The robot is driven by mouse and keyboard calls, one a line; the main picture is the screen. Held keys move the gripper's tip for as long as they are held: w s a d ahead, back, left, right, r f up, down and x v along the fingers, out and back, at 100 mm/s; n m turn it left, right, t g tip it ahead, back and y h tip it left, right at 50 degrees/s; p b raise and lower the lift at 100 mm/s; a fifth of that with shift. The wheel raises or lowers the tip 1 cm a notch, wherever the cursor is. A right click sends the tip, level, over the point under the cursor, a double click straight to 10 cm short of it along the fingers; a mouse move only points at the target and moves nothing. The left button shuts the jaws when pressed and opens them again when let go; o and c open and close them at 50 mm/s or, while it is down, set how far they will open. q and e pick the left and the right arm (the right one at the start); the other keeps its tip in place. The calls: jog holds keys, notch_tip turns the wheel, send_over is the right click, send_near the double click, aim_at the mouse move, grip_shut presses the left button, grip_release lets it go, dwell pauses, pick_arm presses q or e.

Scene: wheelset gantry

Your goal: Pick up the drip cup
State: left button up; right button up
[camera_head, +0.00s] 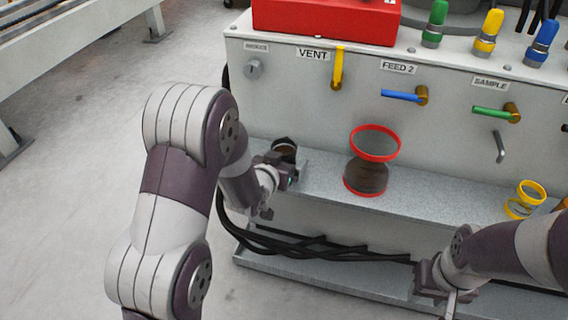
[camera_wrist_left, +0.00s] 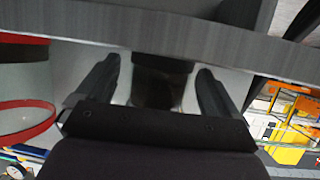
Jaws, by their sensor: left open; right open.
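A small clear cup with a dark rim and dark contents, which looks like the drip cup (camera_head: 286,147), stands near the left end of the grey shelf (camera_head: 320,182). My left gripper (camera_head: 282,165) is open right at it. In the left wrist view the cup (camera_wrist_left: 158,88) is between the two spread fingers of my left gripper (camera_wrist_left: 157,92), with a gap visible on each side. The cup's lower part is partly hidden by the gripper in the head view. My right gripper (camera_head: 440,287) is low at the right, in front of the shelf, away from the cup; its fingers are hardly visible.
A larger red-rimmed clear container (camera_head: 367,178) stands on the shelf to the right of the cup. A yellow-ringed container (camera_head: 526,198) is farther right. Valve handles, including a yellow one (camera_head: 338,68), hang above the shelf. Black hoses (camera_head: 310,250) run below it.

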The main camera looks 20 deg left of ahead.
pick_arm(q)
jog(key=shift+w, duration=0.15)
jog(key=c, duration=1.1)
jog(key=shift+c, duration=0.2)
